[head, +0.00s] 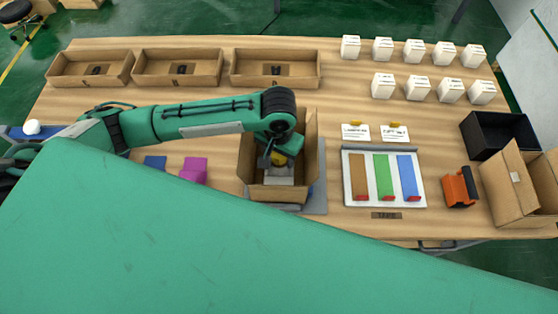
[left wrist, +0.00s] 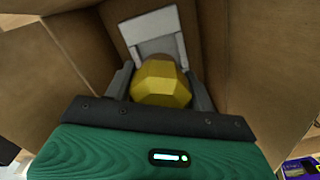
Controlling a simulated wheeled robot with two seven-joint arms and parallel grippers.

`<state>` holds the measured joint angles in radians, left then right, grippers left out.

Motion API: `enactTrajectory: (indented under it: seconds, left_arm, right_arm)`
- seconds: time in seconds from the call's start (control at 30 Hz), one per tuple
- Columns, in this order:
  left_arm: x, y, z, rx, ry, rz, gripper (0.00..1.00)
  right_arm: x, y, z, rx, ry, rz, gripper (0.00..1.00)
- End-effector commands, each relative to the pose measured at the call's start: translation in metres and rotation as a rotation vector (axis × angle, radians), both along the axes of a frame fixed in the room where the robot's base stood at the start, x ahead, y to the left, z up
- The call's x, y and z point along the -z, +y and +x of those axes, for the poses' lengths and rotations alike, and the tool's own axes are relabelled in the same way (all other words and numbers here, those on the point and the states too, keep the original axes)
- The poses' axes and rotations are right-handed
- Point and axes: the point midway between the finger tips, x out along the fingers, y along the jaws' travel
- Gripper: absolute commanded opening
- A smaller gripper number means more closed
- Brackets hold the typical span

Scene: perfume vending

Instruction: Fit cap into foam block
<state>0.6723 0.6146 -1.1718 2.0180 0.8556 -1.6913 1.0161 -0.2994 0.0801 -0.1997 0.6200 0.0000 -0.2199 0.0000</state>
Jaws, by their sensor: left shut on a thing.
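A yellow faceted cap (left wrist: 162,84) sits between the two fingers of my left gripper (left wrist: 162,90), which is shut on it. In the head view the cap (head: 278,158) shows as a small yellow patch under my left gripper (head: 279,163), inside an open cardboard box (head: 246,160). A pale grey-white block (left wrist: 152,35), which may be the foam block, is in the box just beyond the cap. It also shows in the head view (head: 279,175). The cap's underside is hidden, so I cannot tell whether it touches the block. My right gripper is not in view.
The box walls (left wrist: 50,80) stand close around my left gripper. Three cardboard trays (head: 135,68) are at the back left, and several white boxes (head: 415,50) at the back right. A board with coloured strips (head: 421,182) lies right of the box. An orange-black tool (head: 459,188) lies farther right.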

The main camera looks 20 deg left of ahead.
Motion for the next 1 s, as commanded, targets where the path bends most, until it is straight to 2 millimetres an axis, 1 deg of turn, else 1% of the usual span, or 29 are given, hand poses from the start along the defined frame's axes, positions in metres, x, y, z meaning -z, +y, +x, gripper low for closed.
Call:
enactTrajectory:
  seconds: [0.17, 0.3, 0.4, 0.5, 0.77, 1.0]
  left_arm:
    - [0.014, 0.000, 0.000, 0.000, 0.001, 0.000, 0.32]
    - [0.036, 0.000, 0.000, 0.000, 0.003, 0.002, 0.32]
    - [0.048, 0.000, 0.000, 0.000, 0.001, 0.001, 0.32]
    - [0.052, 0.000, 0.000, 0.000, 0.000, 0.001, 0.32]
    - [0.055, 0.001, -0.001, 0.000, 0.004, 0.002, 0.32]
    - [0.065, 0.001, -0.004, 0.000, 0.011, 0.003, 0.32]
  right_arm:
    - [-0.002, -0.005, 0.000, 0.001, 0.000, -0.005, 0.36]
    - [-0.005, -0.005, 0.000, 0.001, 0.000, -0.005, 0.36]
    - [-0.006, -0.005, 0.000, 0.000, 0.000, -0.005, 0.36]
    - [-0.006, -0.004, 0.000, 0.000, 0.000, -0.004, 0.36]
    - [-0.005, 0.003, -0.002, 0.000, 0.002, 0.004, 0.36]
    - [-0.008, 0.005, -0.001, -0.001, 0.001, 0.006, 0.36]
